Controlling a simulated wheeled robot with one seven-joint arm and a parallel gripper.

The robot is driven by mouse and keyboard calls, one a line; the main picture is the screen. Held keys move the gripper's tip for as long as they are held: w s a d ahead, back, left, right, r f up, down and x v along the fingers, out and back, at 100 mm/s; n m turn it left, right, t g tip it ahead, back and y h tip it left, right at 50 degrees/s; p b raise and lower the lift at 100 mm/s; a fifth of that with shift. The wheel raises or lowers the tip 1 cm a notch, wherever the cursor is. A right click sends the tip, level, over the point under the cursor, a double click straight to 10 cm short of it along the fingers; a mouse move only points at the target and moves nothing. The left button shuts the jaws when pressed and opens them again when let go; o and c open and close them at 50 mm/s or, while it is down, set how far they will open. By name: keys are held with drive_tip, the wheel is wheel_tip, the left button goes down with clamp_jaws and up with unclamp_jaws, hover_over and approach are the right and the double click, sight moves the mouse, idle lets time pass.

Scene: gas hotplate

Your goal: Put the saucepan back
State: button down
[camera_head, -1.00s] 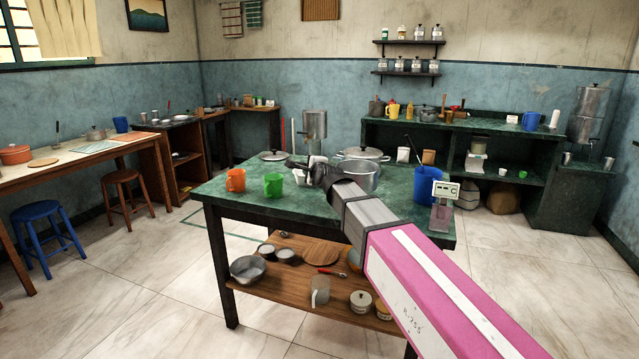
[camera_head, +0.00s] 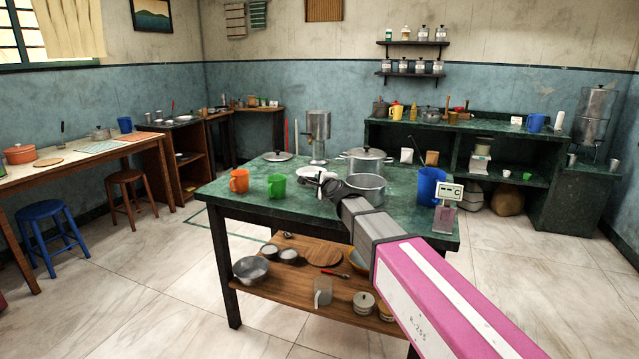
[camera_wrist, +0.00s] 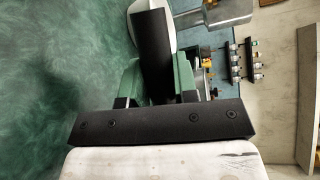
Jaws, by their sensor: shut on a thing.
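The saucepan appears to be the small pale vessel (camera_head: 308,172) just left of my gripper (camera_head: 327,180), low over the green table; the arm partly hides it. In the wrist view a dark handle (camera_wrist: 152,45) runs between the green fingers of my gripper (camera_wrist: 155,82), with the vessel's pale rim (camera_wrist: 178,36) behind its far end. The gripper is shut on the handle. I cannot tell whether the vessel touches the tabletop.

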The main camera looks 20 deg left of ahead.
drive_tip(key=shift+f, duration=0.15)
drive_tip(key=c, duration=0.9)
unclamp_jaws()
drive_tip(key=v, duration=1.2)
drive_tip(key=shift+r, duration=0.2)
